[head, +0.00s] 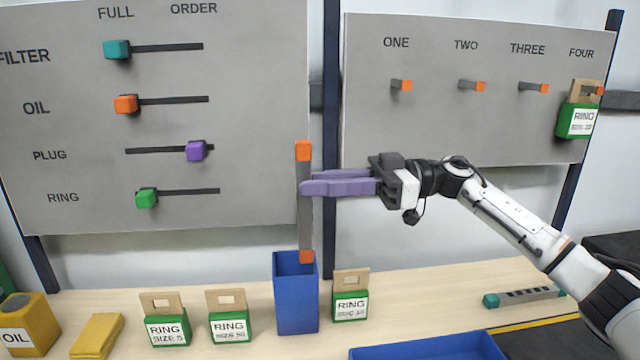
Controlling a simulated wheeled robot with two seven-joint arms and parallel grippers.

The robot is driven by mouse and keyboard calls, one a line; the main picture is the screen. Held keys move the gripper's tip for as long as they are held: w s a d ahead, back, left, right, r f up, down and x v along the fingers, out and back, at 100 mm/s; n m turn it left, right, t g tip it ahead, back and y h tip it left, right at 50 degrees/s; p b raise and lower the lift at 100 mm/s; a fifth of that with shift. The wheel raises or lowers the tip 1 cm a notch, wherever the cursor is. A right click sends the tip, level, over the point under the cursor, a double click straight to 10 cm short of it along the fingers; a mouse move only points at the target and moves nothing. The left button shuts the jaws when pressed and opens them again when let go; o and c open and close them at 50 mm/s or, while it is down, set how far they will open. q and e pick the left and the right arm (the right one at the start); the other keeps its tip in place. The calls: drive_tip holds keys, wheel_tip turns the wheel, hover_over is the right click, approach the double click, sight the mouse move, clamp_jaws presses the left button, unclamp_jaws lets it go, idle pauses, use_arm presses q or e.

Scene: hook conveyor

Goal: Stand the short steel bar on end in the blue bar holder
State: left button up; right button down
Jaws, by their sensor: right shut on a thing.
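A grey steel bar (305,222) with orange ends is upright in the head view. My right gripper (308,183) reaches in from the right with its purple fingers shut on the bar, above its middle. The blue bar holder (296,300) is a tall open box standing on the table below. The bar's lower orange end is at the level of the holder's mouth, towards its right side. I cannot tell whether that end is inside the rim or just over it. My left gripper is not in view.
Green RING packs (168,330) stand left of the holder, and another pack (350,305) stands close on its right. A blue tray (430,348) is at the front. A grey piece with teal ends (524,297) lies at right. A slider board (240,110) rises behind.

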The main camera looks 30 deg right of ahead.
wheel_tip(320, 180, down, 9)
drive_tip(key=b, duration=0.2)
drive_tip(key=shift+b, duration=0.4)
idle(0.3)
drive_tip(key=c, duration=1.5)
unclamp_jaws()
drive_tip(key=shift+c, duration=0.2)
drive_tip(key=b+v, duration=0.1)
drive_tip(key=v, duration=0.9)
drive_tip(key=shift+b, duration=0.35)
drive_tip(key=shift+s+d, duration=0.1)
drive_tip(key=shift+d, duration=0.05)
